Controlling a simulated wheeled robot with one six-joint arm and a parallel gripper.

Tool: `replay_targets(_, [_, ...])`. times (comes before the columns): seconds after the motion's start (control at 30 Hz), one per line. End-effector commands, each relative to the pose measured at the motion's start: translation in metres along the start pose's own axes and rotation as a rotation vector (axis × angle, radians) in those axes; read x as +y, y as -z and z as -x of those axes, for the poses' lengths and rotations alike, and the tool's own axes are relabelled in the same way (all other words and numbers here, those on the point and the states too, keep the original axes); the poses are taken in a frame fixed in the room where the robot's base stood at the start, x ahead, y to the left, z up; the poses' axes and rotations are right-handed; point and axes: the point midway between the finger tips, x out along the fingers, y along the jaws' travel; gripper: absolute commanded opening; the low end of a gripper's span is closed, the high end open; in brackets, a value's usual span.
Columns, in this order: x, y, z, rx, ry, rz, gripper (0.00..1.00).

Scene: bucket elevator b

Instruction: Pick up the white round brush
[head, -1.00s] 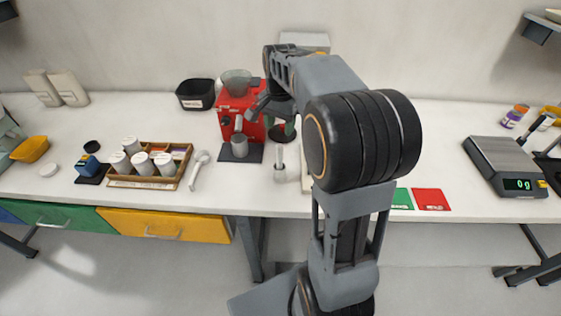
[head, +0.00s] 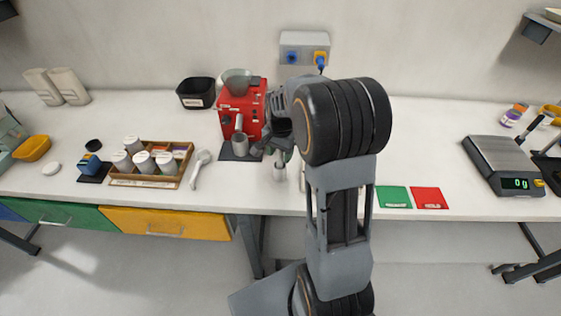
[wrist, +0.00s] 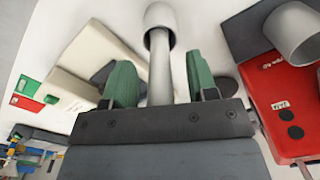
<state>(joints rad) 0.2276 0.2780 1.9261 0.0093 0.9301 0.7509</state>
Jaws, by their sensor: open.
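The white round brush (head: 279,173) stands on the bench in front of the red machine, partly hidden by my gripper in the head view. In the wrist view, the brush (wrist: 159,62) shows as a pale handle with a wider white round end at the top of the picture. My gripper (head: 270,151) is open above it. In the wrist view, my gripper's green fingertips (wrist: 160,80) are on either side of the handle, with gaps both sides. I cannot tell how deep the handle sits between them.
The red machine (head: 243,106) with a grey cup (head: 240,145) stands close behind and left. A white spoon (head: 200,168) and a wooden tray (head: 143,182) of jars lie left. Green (head: 393,197) and red (head: 430,198) cards lie right, then a scale (head: 503,165). Bench between cards and scale is clear.

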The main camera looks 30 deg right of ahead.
Motion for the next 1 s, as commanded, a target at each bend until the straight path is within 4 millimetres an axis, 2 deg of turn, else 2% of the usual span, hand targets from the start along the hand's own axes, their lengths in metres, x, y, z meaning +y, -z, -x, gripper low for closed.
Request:
replay_targets(0.27, [0.0000, -0.0003, -0.0037, 0.000, 0.000, 0.001, 0.53])
replay_targets(0.83, [0.0000, -0.0002, -0.0033, 0.000, 0.000, 0.000, 0.00])
replay_targets(1.0, [0.0000, -0.0001, -0.0032, 0.000, 0.000, 0.000, 0.00])
